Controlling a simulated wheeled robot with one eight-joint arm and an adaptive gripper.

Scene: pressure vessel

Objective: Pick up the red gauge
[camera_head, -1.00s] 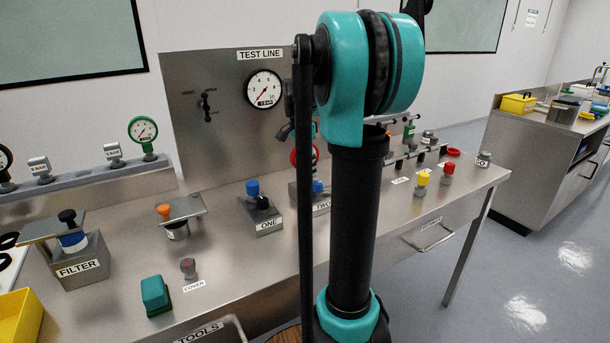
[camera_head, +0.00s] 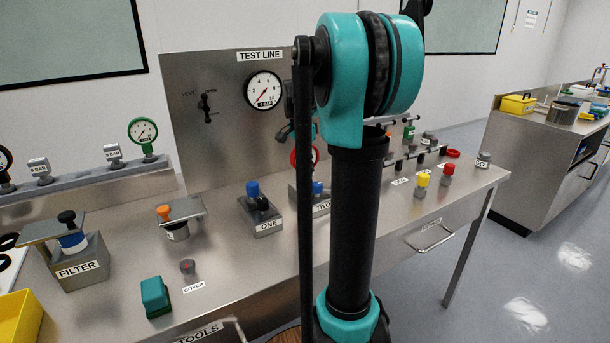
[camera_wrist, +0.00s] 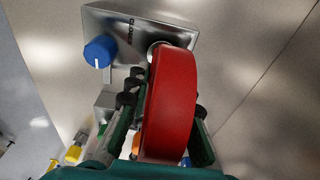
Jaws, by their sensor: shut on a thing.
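The red gauge (camera_wrist: 172,105) fills the middle of the wrist view, seen edge-on as a thick red disc. My gripper (camera_wrist: 163,112) is shut on it, with dark green and black fingers on both sides. A steel block (camera_wrist: 175,22) with a blue knob (camera_wrist: 99,51) lies just beyond the gauge's upper end. I cannot tell whether the gauge still touches the fitting there. In the head view, the red gauge (camera_head: 313,156) shows only as part of a red ring above the block marked TWO (camera_head: 321,207).
The test-line panel (camera_head: 225,140) with a white gauge (camera_head: 263,90) stands behind. Block ONE (camera_head: 266,227) is to the left. A green gauge (camera_head: 143,131) stands on the left rack. Yellow (camera_head: 422,180) and red (camera_head: 448,170) knobs stand on the right.

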